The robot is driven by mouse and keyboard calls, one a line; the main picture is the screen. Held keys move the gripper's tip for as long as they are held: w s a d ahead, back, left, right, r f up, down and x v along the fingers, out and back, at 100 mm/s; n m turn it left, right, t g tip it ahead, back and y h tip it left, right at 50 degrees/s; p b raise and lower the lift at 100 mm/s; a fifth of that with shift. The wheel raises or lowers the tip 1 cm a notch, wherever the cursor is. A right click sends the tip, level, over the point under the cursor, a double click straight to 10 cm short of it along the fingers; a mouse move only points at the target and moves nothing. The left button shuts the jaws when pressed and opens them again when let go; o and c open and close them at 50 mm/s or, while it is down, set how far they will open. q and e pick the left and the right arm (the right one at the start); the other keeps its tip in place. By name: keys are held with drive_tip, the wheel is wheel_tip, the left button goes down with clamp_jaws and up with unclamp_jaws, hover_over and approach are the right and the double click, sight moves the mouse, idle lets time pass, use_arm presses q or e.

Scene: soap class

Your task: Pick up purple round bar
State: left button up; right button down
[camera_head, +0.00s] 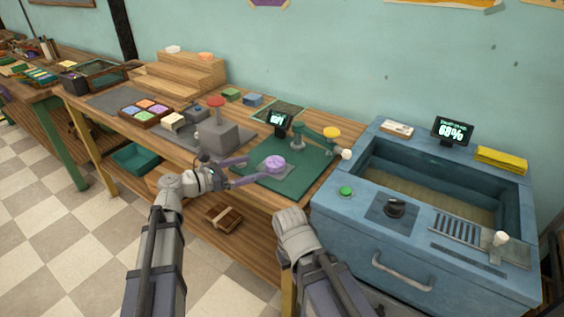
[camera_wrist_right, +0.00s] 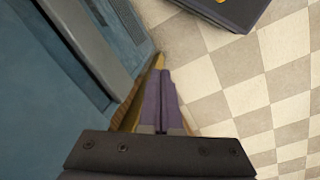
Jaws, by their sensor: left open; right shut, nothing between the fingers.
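The purple round bar (camera_head: 274,163) rests on a small grey plate on the dark green mat (camera_head: 310,161) in the head view. My left gripper (camera_head: 257,169) is open, with its two purple-grey fingers spread and their tips just left of the bar. I cannot tell whether a finger touches it. My right gripper's fingers are hidden in the head view, behind its wrist near the table's front edge. In the right wrist view, the right gripper (camera_wrist_right: 162,80) is shut and empty above the floor, beside the blue sink unit. The bar is not in that view.
A green jointed arm (camera_head: 308,135) with a yellow top and a small display (camera_head: 278,120) stand behind the bar. A grey press with a red knob (camera_head: 216,101) is to the left. The blue sink unit (camera_head: 345,212) borders the table on the right.

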sight(266, 165)
use_arm(q)
drive_tip(key=shift+x, duration=1.35)
drive_tip(key=shift+w+d+f+b, duration=0.2)
drive_tip(key=shift+d+f+b, duration=0.1)
drive_tip(key=shift+b, duration=0.1)
drive_tip(key=b+x, duration=0.1)
drive_tip(key=x, duration=0.2)
drive_tip(key=shift+w+d+f, duration=0.1)
drive_tip(key=shift+d+f, duration=0.1)
drive_tip(key=shift+w+d, duration=0.2)
drive_tip(key=shift+d, duration=0.15)
drive_tip(key=shift+c, duration=0.2)
drive_tip(key=c, duration=1.3)
drive_tip(key=shift+o, duration=0.2)
drive_tip(key=shift+r, duration=0.1)
